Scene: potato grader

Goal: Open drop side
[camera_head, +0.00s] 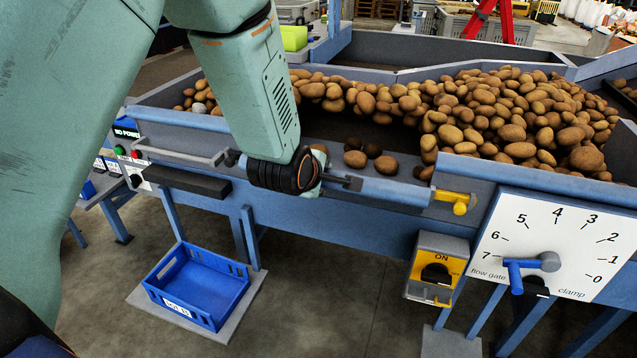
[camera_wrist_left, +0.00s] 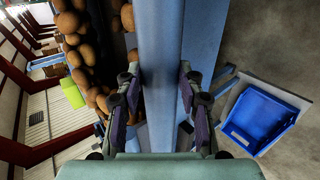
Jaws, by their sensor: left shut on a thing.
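The drop side (camera_head: 390,190) is a blue-grey panel along the near side of the potato hopper, with a yellow latch (camera_head: 458,201) at its right end. The panel stands about level with the hopper's near wall. My left gripper (camera_head: 338,183) is at the panel's top edge, left of the latch, and its fingers are partly hidden by the wrist in the head view. In the left wrist view, its two fingers (camera_wrist_left: 160,85) straddle the panel's long rim (camera_wrist_left: 161,40), one on each side, shut on it. My right gripper is in neither view.
Potatoes (camera_head: 500,110) heap up at the right of the hopper. A few lie just behind the panel. A blue crate (camera_head: 198,285) stands on the floor below. A yellow switch box (camera_head: 436,268) and a white flow-gate dial (camera_head: 550,240) are at the right.

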